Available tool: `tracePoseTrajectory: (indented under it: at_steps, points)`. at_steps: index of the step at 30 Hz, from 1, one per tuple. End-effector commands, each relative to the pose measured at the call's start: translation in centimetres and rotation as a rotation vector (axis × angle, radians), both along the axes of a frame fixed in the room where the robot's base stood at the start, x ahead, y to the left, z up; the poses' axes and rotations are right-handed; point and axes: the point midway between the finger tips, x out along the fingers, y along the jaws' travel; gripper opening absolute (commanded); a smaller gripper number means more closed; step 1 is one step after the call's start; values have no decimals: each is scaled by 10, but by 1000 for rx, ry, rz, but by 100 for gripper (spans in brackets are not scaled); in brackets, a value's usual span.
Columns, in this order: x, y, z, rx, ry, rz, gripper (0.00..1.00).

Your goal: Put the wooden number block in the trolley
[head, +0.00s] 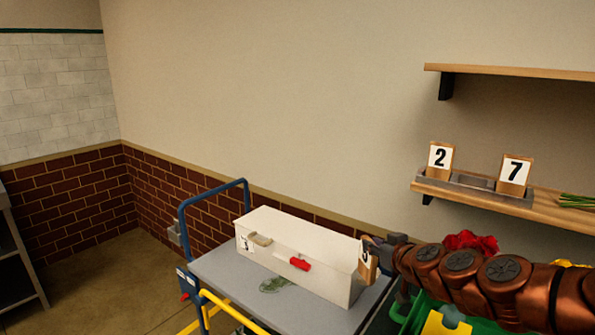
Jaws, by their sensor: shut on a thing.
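The wooden number block (368,264) is held in my gripper (376,250), which is shut on it. It is seen nearly edge-on, with part of a white number face showing; I cannot read the number. In this view it overlaps the right end of a long white box (310,249); I cannot tell whether they touch. The trolley (222,272) has a grey deck, a blue push handle and yellow rails low at the front.
Wooden blocks "2" (440,158) and "7" (515,172) stand in a grey holder (471,187) on the lower shelf (555,207). Red flowers (470,241) and a green crate (408,318) are at lower right, beside my arm.

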Motion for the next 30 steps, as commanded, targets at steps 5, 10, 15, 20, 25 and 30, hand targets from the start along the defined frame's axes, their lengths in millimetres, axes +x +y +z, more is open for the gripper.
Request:
tracePoseTrajectory:
  at_steps: [5, 10, 15, 20, 25, 30]
  points:
    - [-1, 8, -9, 0, 1, -16, 0]
    - [6, 9, -33, -1, 20, -59, 0]
    - [16, 8, -73, -6, 35, -146, 0]
    - [23, 7, -107, -7, 29, -227, 0]
    - [25, 9, -132, -5, 16, -281, 0]
    - [25, 9, -142, -1, 4, -308, 0]
